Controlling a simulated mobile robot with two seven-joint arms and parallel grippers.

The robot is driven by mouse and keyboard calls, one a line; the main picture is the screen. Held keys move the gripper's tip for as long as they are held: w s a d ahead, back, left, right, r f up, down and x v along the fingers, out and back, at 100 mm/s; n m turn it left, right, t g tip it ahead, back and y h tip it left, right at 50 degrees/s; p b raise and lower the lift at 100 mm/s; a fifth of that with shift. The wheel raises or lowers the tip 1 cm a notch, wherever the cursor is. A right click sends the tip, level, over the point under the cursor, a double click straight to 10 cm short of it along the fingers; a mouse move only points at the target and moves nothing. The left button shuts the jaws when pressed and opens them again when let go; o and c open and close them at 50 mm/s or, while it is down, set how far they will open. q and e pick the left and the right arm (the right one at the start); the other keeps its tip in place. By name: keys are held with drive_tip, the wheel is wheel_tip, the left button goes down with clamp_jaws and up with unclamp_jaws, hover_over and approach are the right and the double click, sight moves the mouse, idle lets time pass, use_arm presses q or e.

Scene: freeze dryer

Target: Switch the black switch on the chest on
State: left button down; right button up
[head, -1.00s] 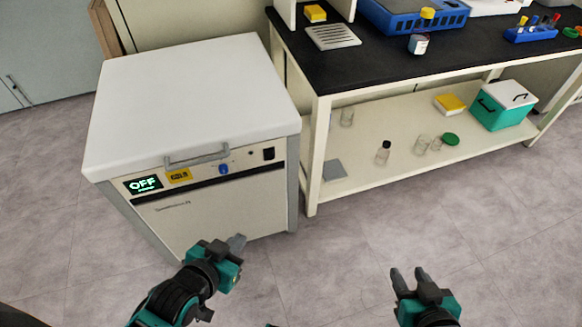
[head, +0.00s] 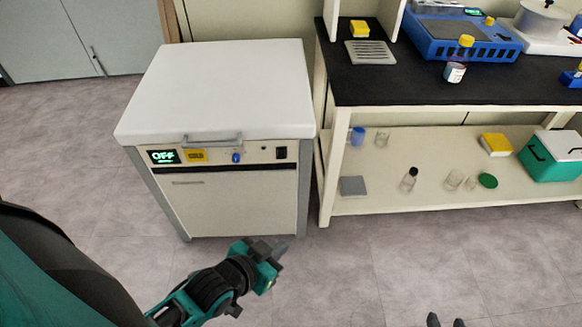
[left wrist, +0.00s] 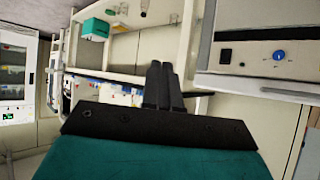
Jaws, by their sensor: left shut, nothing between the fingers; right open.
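The white chest freezer (head: 222,85) stands at the left in the head view. Its front panel carries a green display (head: 164,156) reading OFF, a yellow label, a blue knob (head: 236,157) and the black switch (head: 281,152) at the right end. The switch also shows in the left wrist view (left wrist: 225,55), beside the blue knob (left wrist: 279,56). My left gripper (head: 277,247) is shut and empty, in front of and below the panel, apart from the switch. Its closed fingers show in the left wrist view (left wrist: 165,85). My right gripper (head: 445,321) shows only its fingertips, spread apart, at the bottom edge.
A black-topped bench (head: 430,88) stands right of the chest, with a blue device (head: 462,40) on it. Its lower shelf (head: 405,185) holds glassware, a bottle and a green box (head: 553,158). The floor in front is clear. A handle (head: 212,138) sticks out from the lid.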

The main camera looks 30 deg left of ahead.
use_arm(q)
drive_tip(key=shift+w, duration=0.1)
use_arm(e)
drive_tip(key=shift+o, duration=0.9)
drive_tip(key=shift+f, duration=0.1)
drive_tip(key=shift+o, duration=1.4)
drive_tip(key=f+b, duration=0.3)
drive_tip(key=shift+a, duration=0.25)
use_arm(q)
drive_tip(key=w+f+n+t+b, duration=0.2)
drive_tip(key=w+f+n+t, duration=0.2)
drive_tip(key=w+n, duration=0.55)
drive_tip(key=w+a+f+n+y+b, duration=0.5)
drive_tip(key=w+a+n+y, duration=0.3)
drive_tip(key=n, duration=0.9)
drive_tip(key=f+y, duration=0.1)
drive_tip(key=y, duration=0.1)
drive_tip(key=shift+a+f+g+y+b, duration=0.25)
drive_tip(key=shift+g+y+b, duration=0.05)
drive_tip(key=shift+b, duration=0.05)
use_arm(e)
drive_tip(key=shift+y, duration=0.6)
drive_tip(key=w+a+f, duration=0.1)
drive_tip(key=a+f, duration=0.1)
drive_tip(key=f, duration=0.1)
drive_tip(key=shift+w+a, duration=0.2)
drive_tip(key=shift+w, duration=0.15)
